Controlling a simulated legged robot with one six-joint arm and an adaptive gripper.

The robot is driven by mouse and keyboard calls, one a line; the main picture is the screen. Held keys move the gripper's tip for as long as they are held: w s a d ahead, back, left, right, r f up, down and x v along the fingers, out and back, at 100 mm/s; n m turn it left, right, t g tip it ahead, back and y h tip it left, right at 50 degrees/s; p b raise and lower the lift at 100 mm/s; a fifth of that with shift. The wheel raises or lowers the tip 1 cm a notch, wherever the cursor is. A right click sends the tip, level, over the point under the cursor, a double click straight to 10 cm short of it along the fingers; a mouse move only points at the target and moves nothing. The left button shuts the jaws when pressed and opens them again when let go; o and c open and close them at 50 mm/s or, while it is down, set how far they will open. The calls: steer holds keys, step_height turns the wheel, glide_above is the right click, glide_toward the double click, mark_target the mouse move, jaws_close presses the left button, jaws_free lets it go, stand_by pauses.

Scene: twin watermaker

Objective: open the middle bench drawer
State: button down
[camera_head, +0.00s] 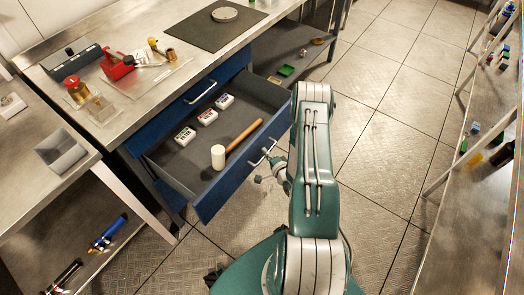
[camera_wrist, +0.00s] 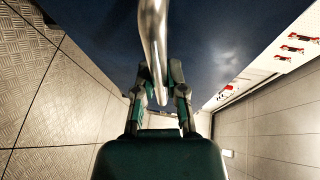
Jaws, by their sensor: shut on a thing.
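The middle bench drawer (camera_head: 226,187) stands pulled well out of the bench, below a shut blue drawer (camera_head: 212,100). Inside lie a mallet (camera_head: 218,157) with a white head and wooden handle, and three small white boxes (camera_head: 208,117). My gripper (camera_head: 270,170) is at the metal drawer handle (camera_head: 264,152) on the drawer's front. In the wrist view my gripper (camera_wrist: 160,88) has its two fingers on either side of the handle (camera_wrist: 154,35), shut on it. The exact contact is partly hidden in the head view by my arm.
A shelf rack (camera_head: 480,170) stands at the right. Tiled floor (camera_head: 385,130) is clear between.

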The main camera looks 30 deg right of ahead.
steer(key=shift+s+a+f, duration=0.1)
steer(key=shift+s+f, duration=0.05)
steer(key=shift+f, duration=0.1)
steer(key=c, duration=0.7)
jaws_free()
steer(key=shift+r, duration=0.1)
steer(key=s, duration=0.3)
steer(key=s+r, duration=0.1)
steer(key=s, duration=0.3)
steer(key=s+r, duration=0.1)
steer(key=s, duration=0.3)
steer(key=shift+s+a+r, duration=0.1)
steer(key=shift+s+a, duration=0.1)
steer(key=shift+s, duration=0.05)
